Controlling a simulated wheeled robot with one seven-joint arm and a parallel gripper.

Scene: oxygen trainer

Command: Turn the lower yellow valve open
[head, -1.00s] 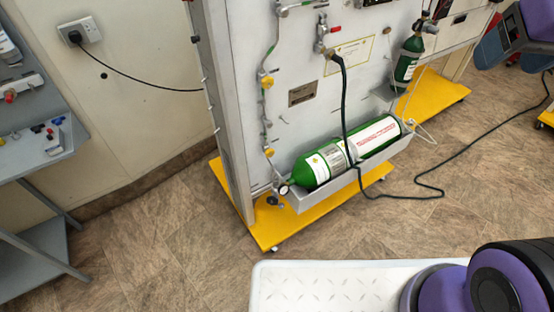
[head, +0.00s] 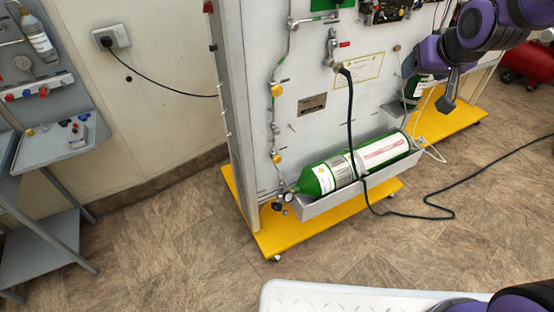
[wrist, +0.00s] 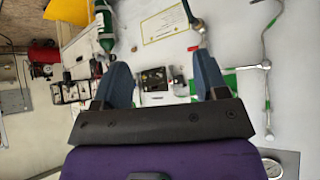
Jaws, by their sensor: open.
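The lower yellow valve (head: 277,158) is a small round knob on the thin pipe at the left of the white trainer panel (head: 380,105). A second yellow valve (head: 277,90) sits above it on the same pipe. I cannot tell how far the lower valve is turned. My gripper (head: 447,104) hangs at the upper right in the head view, well to the right of both valves. In the wrist view my gripper (wrist: 163,72) shows two fingers spread apart with nothing between them. I cannot make out the lower yellow valve in the wrist view.
A green cylinder (head: 324,179) lies in a grey tray below the panel. A black hose (head: 351,125) hangs in front and trails over the floor. The yellow base (head: 270,236) juts out at floor level. Grey carts stand at the left.

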